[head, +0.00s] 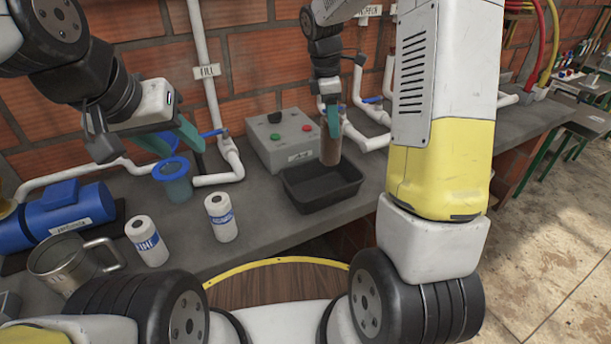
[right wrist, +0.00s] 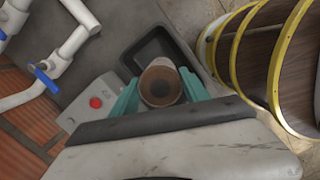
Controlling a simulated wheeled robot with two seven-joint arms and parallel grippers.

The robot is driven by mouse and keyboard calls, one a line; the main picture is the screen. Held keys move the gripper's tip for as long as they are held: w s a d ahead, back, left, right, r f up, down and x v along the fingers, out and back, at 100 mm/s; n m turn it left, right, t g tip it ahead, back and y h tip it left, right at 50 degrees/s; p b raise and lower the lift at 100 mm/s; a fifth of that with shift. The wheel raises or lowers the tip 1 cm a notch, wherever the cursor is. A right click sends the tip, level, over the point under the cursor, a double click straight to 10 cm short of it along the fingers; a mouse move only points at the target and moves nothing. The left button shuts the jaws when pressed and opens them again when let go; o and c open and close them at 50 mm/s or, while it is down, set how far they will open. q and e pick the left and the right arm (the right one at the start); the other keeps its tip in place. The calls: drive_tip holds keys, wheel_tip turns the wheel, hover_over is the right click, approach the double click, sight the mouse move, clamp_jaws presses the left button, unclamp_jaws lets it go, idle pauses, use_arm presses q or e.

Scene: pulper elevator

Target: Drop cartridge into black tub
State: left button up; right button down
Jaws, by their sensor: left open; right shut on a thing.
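The black tub (head: 322,188) stands on the grey counter below the control box. My right gripper (head: 332,122) is shut on a brown cylindrical cartridge (head: 330,148) and holds it upright over the back of the tub. In the head view the cartridge's lower end is near the tub's rim; I cannot tell the exact gap. In the right wrist view the cartridge (right wrist: 160,84) sits between the teal fingers, with the tub (right wrist: 165,47) beyond it. My left gripper (head: 180,140) is open and empty above the blue-rimmed clear cup (head: 176,186).
Two white labelled canisters, one (head: 147,241) and another (head: 221,218), stand on the counter near a metal mug (head: 75,262) and a blue motor (head: 65,215). A grey control box (head: 285,140) and white pipes (head: 212,90) stand behind. A yellow-rimmed barrel (head: 275,285) is in front.

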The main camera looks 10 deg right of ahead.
sight(331, 140)
drive_tip(key=shift+a+f, duration=0.1)
drive_tip(key=shift+f, duration=2.85)
drive_tip(key=shift+c, duration=2.3)
unclamp_jaws()
drive_tip(key=r, duration=0.5)
drive_tip(key=a+r, duration=0.1)
drive_tip(key=r, duration=0.1)
drive_tip(key=shift+w+r, duration=0.1)
drive_tip(key=shift+r, duration=0.3)
